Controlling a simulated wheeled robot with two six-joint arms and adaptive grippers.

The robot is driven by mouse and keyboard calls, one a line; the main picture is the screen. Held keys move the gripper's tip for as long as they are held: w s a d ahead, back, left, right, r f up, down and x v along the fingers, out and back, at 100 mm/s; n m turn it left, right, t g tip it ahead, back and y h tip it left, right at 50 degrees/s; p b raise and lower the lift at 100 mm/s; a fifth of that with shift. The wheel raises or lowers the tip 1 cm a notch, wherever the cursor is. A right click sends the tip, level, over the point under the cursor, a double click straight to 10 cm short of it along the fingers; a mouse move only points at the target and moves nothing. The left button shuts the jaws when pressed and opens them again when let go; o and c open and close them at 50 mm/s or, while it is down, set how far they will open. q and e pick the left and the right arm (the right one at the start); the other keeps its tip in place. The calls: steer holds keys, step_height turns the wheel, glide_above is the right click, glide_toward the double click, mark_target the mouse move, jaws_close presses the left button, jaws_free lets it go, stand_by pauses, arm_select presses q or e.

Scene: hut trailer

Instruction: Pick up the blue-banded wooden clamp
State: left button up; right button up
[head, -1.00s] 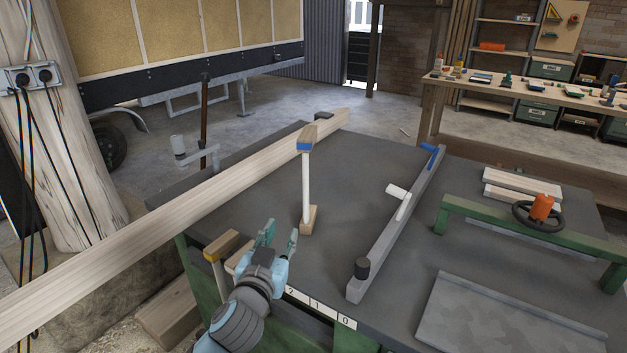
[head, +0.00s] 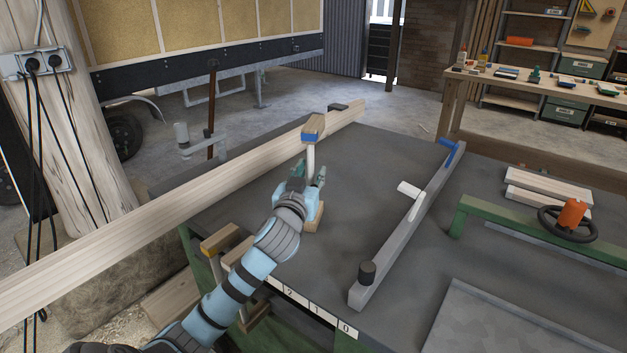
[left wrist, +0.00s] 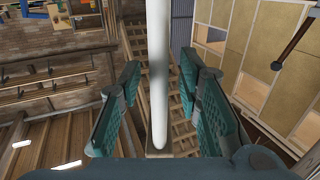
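The blue-banded wooden clamp (head: 312,128) stands upright on the dark worktop, against the long pale beam. Its upper block has a blue band, a white bar runs down from it, and a lower wooden block (head: 318,212) is partly hidden behind my gripper. My left gripper (head: 309,176) is at the bar, between the upper and lower blocks. In the left wrist view the white bar (left wrist: 157,60) runs between the two teal fingers, with gaps on both sides, so the gripper is open around it. My right gripper is not in view.
The long beam (head: 170,217) crosses the worktop's left side. A yellow-banded wooden clamp (head: 218,240) is at the front edge near my left arm. A grey bar clamp (head: 395,240) with a blue handle lies right of the gripper. A green frame (head: 530,236) stands further right.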

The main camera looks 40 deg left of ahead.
arm_select(q)
steer(key=shift+w+a, duration=0.2)
steer(key=shift+w, duration=0.35)
jaws_close()
